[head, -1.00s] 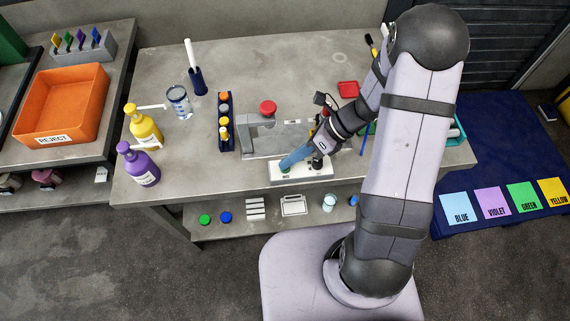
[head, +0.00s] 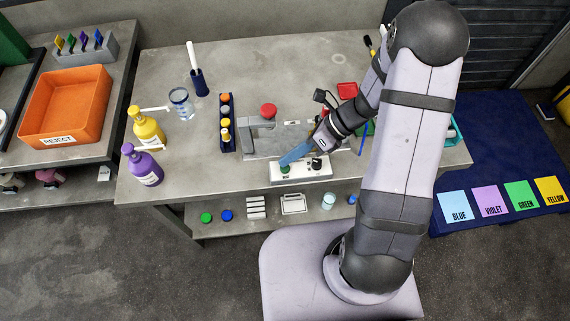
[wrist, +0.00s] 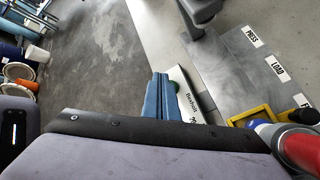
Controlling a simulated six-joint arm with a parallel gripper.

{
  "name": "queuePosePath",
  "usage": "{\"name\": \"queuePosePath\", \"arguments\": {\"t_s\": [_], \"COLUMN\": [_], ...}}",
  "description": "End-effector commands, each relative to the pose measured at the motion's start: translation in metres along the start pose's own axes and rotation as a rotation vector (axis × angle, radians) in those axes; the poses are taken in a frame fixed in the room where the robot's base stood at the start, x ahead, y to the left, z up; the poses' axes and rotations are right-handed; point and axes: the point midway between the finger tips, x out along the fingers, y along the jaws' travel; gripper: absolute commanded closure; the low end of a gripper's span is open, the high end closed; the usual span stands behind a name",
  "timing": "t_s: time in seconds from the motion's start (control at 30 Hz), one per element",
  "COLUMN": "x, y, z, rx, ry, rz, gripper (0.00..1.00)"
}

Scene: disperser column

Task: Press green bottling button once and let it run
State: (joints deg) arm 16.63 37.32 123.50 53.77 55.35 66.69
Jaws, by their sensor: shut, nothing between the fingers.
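The white control panel (head: 305,174) lies along the bench's front edge, with a green button (head: 285,169) at its left end and a black knob (head: 316,163) towards its right. My gripper (head: 284,161), with blue fingers, is shut and empty, tips pointing down at the green button. The tips are at or just above the button; I cannot tell whether they touch it.
Behind the panel stands a grey fixture (head: 256,137) with a red knob (head: 268,110). A dark rack of small bottles (head: 227,122) stands left of it. Yellow (head: 147,127) and purple (head: 144,166) pump bottles stand at the left edge. The bench's back left is mostly clear.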

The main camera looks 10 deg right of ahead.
Motion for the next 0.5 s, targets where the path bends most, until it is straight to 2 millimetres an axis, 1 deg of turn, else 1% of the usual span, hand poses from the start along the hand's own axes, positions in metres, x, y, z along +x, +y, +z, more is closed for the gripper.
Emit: {"name": "queuePosePath", "arguments": {"t_s": [0.03, 0.2, 0.5], "x": [-0.005, -0.016, -0.031], "y": [0.004, 0.011, 0.023], "z": [0.004, 0.011, 0.023], "rx": [0.000, 0.000, 0.000], "ry": [0.000, 0.000, 0.000], "rz": [0.000, 0.000, 0.000], "gripper": [1.00, 1.00, 1.00]}}
